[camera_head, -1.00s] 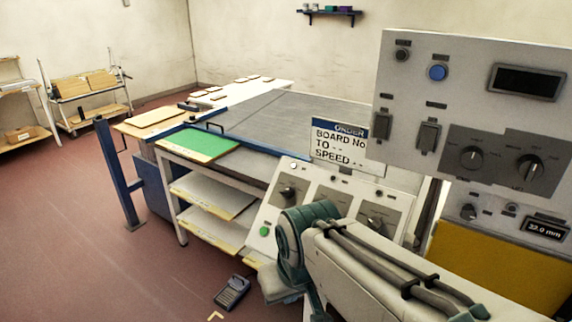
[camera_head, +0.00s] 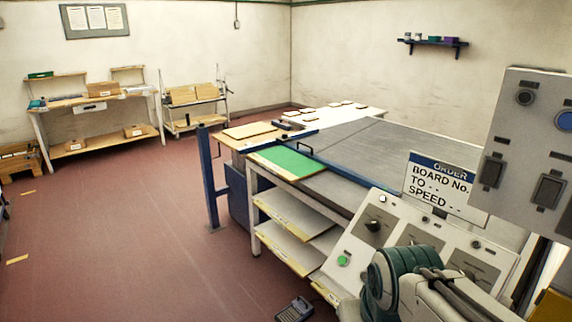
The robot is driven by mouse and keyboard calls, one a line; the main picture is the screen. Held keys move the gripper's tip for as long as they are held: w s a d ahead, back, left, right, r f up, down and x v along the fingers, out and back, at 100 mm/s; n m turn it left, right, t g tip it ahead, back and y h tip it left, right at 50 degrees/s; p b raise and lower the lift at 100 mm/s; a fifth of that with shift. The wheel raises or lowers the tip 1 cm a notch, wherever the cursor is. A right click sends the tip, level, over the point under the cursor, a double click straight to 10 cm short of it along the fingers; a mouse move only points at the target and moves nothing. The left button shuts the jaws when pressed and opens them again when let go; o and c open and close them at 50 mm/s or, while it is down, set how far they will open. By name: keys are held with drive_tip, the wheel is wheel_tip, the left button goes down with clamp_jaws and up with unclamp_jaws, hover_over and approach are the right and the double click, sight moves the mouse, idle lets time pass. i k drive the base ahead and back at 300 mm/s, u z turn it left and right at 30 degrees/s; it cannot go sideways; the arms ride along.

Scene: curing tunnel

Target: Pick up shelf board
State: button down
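Pale boards with yellow labelled front edges lie on the shelves under the near table: an upper board (camera_head: 290,212) and a lower board (camera_head: 292,250). I cannot tell which is the shelf board, or whether these are loose boards or the shelves themselves. A green board (camera_head: 286,161) lies flat on the table top above them. My arm, with a teal joint, shows at the bottom right, in front of the control panel. My gripper is outside the picture, so its fingers are hidden from view.
A sloped control panel (camera_head: 399,235) with knobs stands right of the shelves, below an order sign (camera_head: 437,184). A blue post (camera_head: 208,180) stands left of the table. A handheld device (camera_head: 294,309) lies low at the front.

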sight(292, 167)
drive_tip(key=u, duration=0.55)
drive_tip(key=i, duration=2.1)
drive_tip(key=z, duration=1.1)
drive_tip(key=i, duration=0.45)
drive_tip(key=z, duration=0.25)
